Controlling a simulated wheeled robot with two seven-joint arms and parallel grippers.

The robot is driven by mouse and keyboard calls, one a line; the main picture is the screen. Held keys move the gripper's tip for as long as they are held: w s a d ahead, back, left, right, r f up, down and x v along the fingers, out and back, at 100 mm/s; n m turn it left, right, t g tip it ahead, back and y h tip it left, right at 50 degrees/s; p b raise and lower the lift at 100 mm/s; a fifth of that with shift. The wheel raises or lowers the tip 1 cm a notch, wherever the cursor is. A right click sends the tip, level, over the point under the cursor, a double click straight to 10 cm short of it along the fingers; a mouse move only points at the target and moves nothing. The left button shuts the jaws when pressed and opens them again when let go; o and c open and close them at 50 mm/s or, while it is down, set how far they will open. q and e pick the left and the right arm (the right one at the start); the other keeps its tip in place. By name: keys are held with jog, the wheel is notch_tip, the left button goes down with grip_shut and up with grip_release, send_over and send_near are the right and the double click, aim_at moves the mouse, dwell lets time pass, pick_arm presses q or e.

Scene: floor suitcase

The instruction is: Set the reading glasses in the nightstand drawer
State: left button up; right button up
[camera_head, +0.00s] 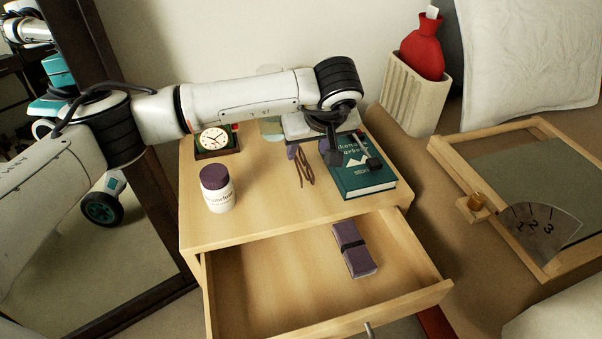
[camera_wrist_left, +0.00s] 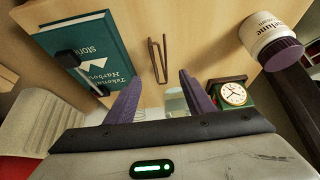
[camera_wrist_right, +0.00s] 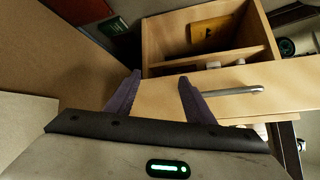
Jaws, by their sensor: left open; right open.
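The reading glasses (camera_head: 306,167) appear as a thin brown folded frame on the nightstand top, left of the green book. In the left wrist view the glasses (camera_wrist_left: 158,60) lie beyond the gap between my fingers. My left gripper (camera_head: 308,149) is open above the nightstand top, at the back end of the glasses, and holds nothing. The drawer (camera_head: 270,290) is pulled open and holds a purple-grey case with a dark band (camera_head: 354,250). My right gripper (camera_wrist_right: 160,80) is open and empty near the drawer's metal handle (camera_wrist_right: 232,92); it is outside the head view.
On the nightstand top (camera_head: 255,225) stand a white bottle with a purple cap (camera_head: 217,190), a clock (camera_head: 213,140) and the green book (camera_head: 365,183) with a black object on it. A framed board (camera_head: 500,190) lies at right. The drawer's left part is clear.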

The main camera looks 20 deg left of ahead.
aim_at(301, 161)
pick_arm(q)
jog(key=x, duration=0.4)
jog(key=shift+b, duration=0.35)
jog(key=shift+w+a+f, duration=0.15)
jog(key=shift+w+f, duration=0.05)
jog(key=shift+f, duration=0.35)
jog(key=shift+b+x, duration=0.9)
jog(key=shift+x, duration=1.6)
pick_arm(e)
jog(key=shift+w+a+f+n+g, duration=0.4)
jog(key=shift+w+a+f+g, duration=0.2)
jog(key=shift+a+f, duration=0.25)
pick_arm(q)
jog(key=shift+w+a, duration=0.15)
jog(key=shift+a, duration=0.05)
jog(key=c, duration=1.1)
